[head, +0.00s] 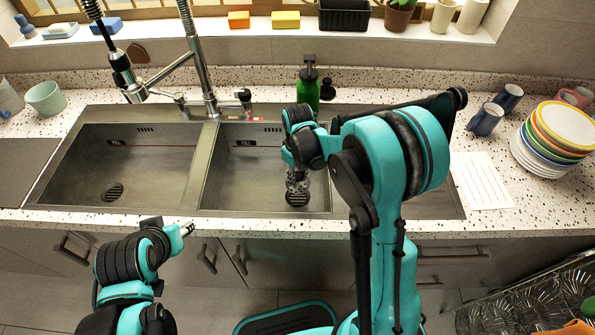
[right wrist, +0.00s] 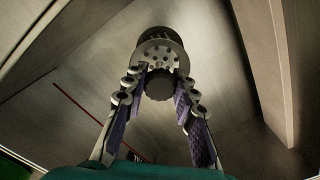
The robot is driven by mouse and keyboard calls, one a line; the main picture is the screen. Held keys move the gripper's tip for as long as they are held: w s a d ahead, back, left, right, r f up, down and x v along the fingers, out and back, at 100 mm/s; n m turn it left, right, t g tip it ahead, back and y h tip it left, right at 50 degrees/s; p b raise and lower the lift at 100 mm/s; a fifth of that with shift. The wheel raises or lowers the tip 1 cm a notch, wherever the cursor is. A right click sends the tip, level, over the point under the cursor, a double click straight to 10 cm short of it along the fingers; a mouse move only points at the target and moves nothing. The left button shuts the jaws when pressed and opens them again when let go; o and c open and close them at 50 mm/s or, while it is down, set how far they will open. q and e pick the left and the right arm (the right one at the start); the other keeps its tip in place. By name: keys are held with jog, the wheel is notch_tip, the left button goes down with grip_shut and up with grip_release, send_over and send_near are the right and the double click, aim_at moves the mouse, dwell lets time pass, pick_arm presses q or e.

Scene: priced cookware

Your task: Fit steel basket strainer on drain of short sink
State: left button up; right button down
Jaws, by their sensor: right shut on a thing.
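The sink has a long left basin (head: 150,165) and a short right basin (head: 235,180). My right gripper (head: 296,178) reaches down into the short basin. In the right wrist view, my right gripper (right wrist: 160,92) is shut on the steel basket strainer (right wrist: 160,52), a round perforated disc with a dark knob between the fingers. The dark slotted drain (right wrist: 157,34) shows just beyond the strainer's far edge; in the head view the drain (head: 297,199) is right below the gripper. I cannot tell whether strainer and drain touch. My left gripper (head: 187,229) is in front of the counter, away from the sink.
A coil-spring faucet (head: 200,70) stands behind the basins. A green soap bottle (head: 308,88) stands behind the short basin. Stacked plates (head: 555,135) and mugs (head: 485,120) are at the right.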

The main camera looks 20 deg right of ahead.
aim_at(298, 186)
jog(key=shift+w+f, duration=0.1)
jog(key=shift+f, duration=0.1)
jog(key=shift+s+r, duration=0.15)
jog(key=shift+s, duration=0.05)
jog(key=shift+w, duration=0.1)
jog(key=shift+f+b, duration=2)
jog(key=shift+f, duration=0.45)
jog(key=shift+f+b, duration=0.85)
jog(key=shift+f, duration=0.1)
jog(key=shift+f, duration=0.15)
